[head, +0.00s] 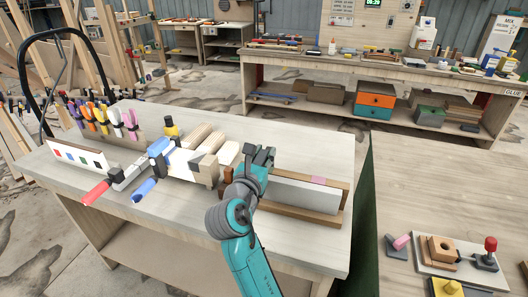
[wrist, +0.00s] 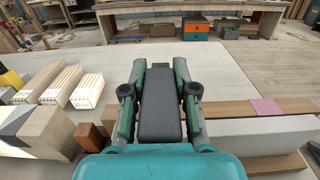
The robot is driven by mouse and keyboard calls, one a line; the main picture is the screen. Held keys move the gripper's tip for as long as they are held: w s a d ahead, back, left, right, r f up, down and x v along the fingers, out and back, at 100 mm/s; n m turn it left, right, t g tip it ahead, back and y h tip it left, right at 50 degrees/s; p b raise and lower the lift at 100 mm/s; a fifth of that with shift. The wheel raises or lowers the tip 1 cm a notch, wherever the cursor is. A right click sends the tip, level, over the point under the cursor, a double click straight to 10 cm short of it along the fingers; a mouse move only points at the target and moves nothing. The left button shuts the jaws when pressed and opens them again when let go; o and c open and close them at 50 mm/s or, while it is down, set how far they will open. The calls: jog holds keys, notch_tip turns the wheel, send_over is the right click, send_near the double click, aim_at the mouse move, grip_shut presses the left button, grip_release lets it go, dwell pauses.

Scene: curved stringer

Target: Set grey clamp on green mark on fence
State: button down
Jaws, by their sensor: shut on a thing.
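My gripper (head: 259,157) is at the near end of the fence, over the workbench. In the wrist view its teal fingers (wrist: 160,80) stand on either side of a dark grey piece (wrist: 160,108), which looks like the grey clamp; its lower parts are hidden. The fence (head: 305,194) is a wood-topped strip with a light grey face, running off to the right of my gripper. It also shows in the wrist view (wrist: 260,134). A pink mark (head: 318,180) lies on its top. I see no green mark on the fence; my gripper hides its left end.
A white board (head: 60,162) with coloured squares and a rack of coloured clamps stand further left. A second table (head: 450,190) holds jigs at right.

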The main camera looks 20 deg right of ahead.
jog(key=shift+f, duration=0.6)
jog(key=shift+f, duration=0.15)
jog(key=shift+f, duration=0.4)
jog(key=c, duration=0.8)
grip_release()
jog(key=shift+f, duration=0.1)
jog(key=shift+s, duration=0.1)
